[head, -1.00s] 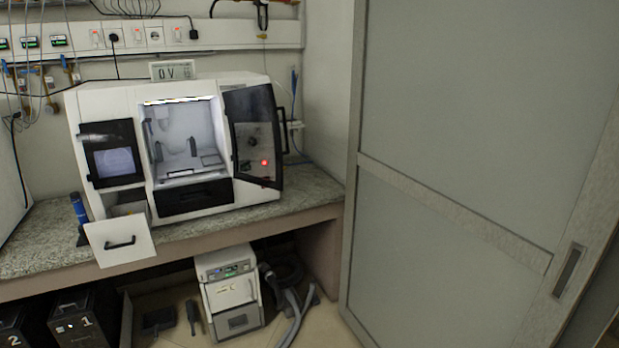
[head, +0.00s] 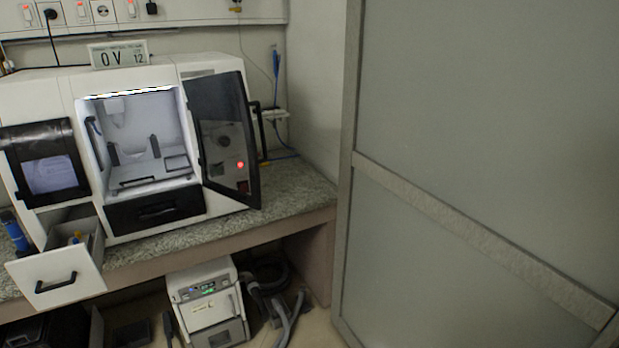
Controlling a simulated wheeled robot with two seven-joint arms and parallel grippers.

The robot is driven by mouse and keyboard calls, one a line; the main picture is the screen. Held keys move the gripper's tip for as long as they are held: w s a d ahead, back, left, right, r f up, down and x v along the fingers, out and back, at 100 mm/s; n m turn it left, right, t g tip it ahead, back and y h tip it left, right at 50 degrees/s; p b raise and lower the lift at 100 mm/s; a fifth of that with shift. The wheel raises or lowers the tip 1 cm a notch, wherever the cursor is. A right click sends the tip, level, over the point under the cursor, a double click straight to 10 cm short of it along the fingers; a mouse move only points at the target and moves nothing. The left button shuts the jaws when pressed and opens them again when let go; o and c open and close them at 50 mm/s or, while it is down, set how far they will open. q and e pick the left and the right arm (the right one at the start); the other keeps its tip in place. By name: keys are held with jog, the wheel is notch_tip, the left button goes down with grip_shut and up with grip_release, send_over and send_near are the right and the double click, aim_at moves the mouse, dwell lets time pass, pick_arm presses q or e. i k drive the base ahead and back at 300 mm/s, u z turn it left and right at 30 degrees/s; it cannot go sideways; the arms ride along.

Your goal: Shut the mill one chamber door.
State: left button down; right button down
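The mill (head: 160,72) is a white machine on the speckled counter, with a lit, open chamber (head: 140,135). Its chamber door (head: 222,125), a dark tinted panel in a black frame, stands swung open to the right of the chamber. The door's black handle (head: 259,130) is on its right edge. A red light shows through the tinted panel. A sign reading "0 V" (head: 118,55) stands on top of the mill. Neither of my grippers is in the head view.
A white drawer (head: 55,280) with a black handle is pulled out at the mill's lower left. A small white unit (head: 207,305) with hoses stands on the floor under the counter (head: 295,190). A large grey sliding door panel (head: 480,120) fills the right side.

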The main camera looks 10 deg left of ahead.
aim_at(222, 95)
jog(key=u, duration=0.4)
jog(key=i, duration=0.95)
jog(key=u, duration=0.8)
